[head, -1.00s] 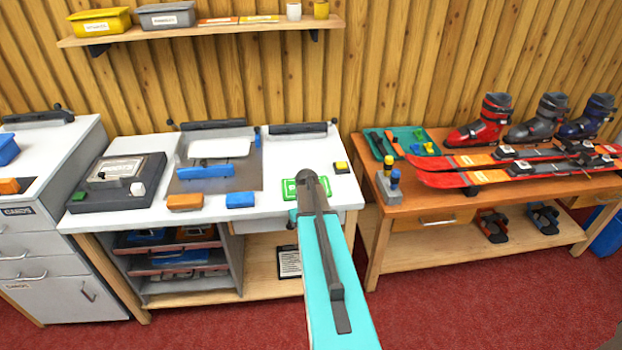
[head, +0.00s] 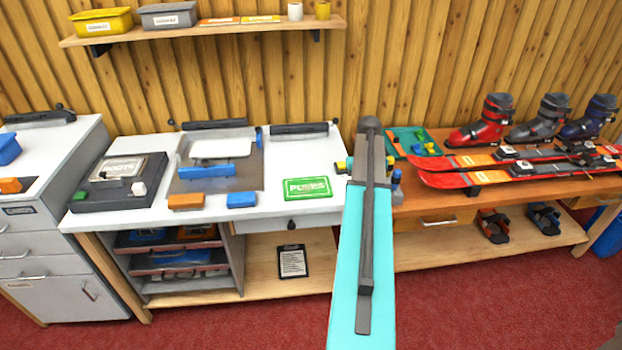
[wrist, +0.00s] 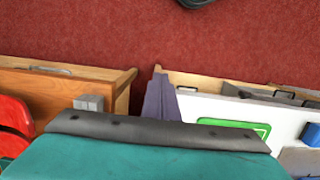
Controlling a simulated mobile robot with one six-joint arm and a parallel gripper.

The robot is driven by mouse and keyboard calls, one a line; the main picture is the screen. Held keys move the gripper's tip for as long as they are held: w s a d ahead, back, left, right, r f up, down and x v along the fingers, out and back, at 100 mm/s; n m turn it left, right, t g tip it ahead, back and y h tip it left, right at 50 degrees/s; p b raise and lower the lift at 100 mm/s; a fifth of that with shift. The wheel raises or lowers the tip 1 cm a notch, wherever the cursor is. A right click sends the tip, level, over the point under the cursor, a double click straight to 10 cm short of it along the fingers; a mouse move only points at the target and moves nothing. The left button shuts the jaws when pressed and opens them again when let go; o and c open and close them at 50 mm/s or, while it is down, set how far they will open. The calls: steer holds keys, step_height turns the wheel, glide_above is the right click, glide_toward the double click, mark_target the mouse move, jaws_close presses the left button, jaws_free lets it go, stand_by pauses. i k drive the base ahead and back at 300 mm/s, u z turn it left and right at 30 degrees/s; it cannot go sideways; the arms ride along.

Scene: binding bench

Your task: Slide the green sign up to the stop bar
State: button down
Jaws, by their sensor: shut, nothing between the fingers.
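The green sign (head: 307,188) with white lettering lies flat on the white bench top near its front edge. A dark stop bar (head: 299,128) runs along the back edge behind it, with clear white surface between them. In the wrist view the sign (wrist: 236,126) shows at the right, partly hidden by my gripper's body. My gripper's fingers (wrist: 160,92) are shut and empty, at the bench's corner beside the gap between the two benches, apart from the sign.
A second dark bar (head: 214,125) stands behind a metal plate with a white tray. An orange block (head: 186,202) and a blue block (head: 241,200) lie left of the sign. A wooden bench with red skis (head: 490,178) is on the right.

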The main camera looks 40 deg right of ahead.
mark_target(316, 187)
steer(key=u, duration=0.05)
steer(key=i, duration=1)
steer(key=z, duration=0.05)
